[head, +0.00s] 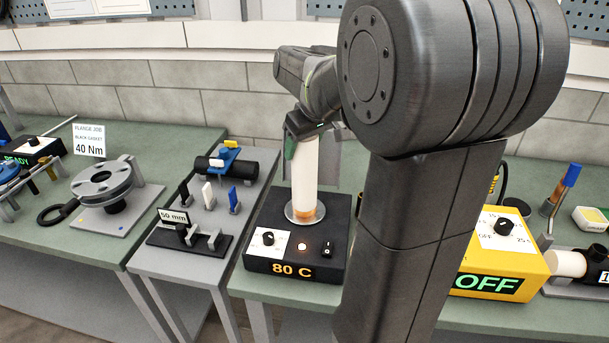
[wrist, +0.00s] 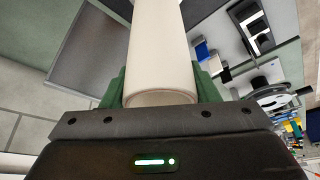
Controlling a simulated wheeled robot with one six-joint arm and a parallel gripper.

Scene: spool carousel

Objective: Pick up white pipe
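The white pipe (head: 304,182) stands upright with its lower end in a round metal dish on the black heater (head: 283,269) marked 80 C. Its lower end looks orange-brown. My gripper (head: 303,143) is at the pipe's upper part, coming from above. In the wrist view the white pipe (wrist: 158,62) lies between the green fingers of my gripper (wrist: 160,88), which press against both its sides. The pipe's top end shows close to the gripper's palm. Another white cylinder (head: 566,263) lies sideways in a dark fitting at the far right.
Left of the heater, a grey stand (head: 208,243) holds a black pipe, a blue clamp and small tags. A flange (head: 102,180) sits further left. A yellow box (head: 499,262) reading OFF stands right. My arm hides part of the bench between heater and box.

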